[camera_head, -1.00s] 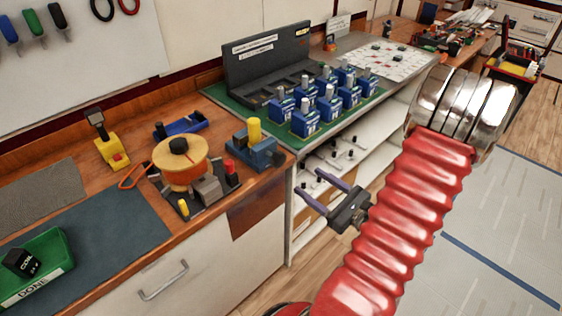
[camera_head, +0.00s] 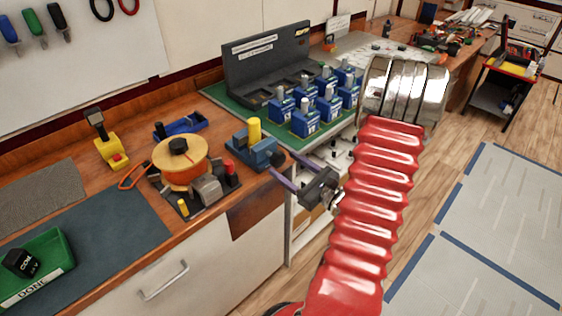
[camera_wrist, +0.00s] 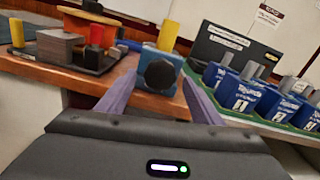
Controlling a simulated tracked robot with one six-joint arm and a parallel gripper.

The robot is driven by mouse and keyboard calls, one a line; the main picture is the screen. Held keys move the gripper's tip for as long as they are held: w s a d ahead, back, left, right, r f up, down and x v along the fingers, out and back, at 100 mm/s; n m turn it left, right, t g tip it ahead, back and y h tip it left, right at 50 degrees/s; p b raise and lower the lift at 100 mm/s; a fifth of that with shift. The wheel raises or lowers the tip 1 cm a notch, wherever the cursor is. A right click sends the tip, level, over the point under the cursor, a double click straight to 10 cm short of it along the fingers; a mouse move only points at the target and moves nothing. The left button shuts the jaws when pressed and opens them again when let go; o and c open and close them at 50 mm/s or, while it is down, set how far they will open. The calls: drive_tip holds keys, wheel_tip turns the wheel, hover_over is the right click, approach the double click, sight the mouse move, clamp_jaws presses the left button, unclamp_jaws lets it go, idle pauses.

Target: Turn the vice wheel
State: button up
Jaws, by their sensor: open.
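The blue vice (camera_head: 250,147) stands at the front edge of the wooden bench with a yellow cylinder (camera_head: 254,131) upright in it. Its dark wheel (camera_wrist: 160,75) faces me in the wrist view, at the middle between my finger tips. In the head view the wheel (camera_head: 277,159) is small and dark on the vice's right side. My gripper (camera_head: 286,163) is open and empty, its two purple fingers pointing at the vice. The tips appear close to the wheel, one to each side; I cannot tell whether they touch it.
An orange spool (camera_head: 180,160) on a stand with small blocks is left of the vice. Several blue breakers (camera_head: 305,120) stand on a green mat to the right. A green bin (camera_head: 35,262) sits front left. The floor (camera_head: 480,200) at right is clear.

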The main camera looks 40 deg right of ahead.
sight(281, 162)
drive_tip(key=shift+w, duration=1.65)
drive_tip(key=c, duration=1.1)
drive_tip(key=shift+o, duration=0.2)
drive_tip(key=shift+m, duration=0.3)
drive_tip(key=o, duration=1.1)
drive_tip(key=shift+c, duration=0.2)
drive_tip(key=shift+s, duration=0.1)
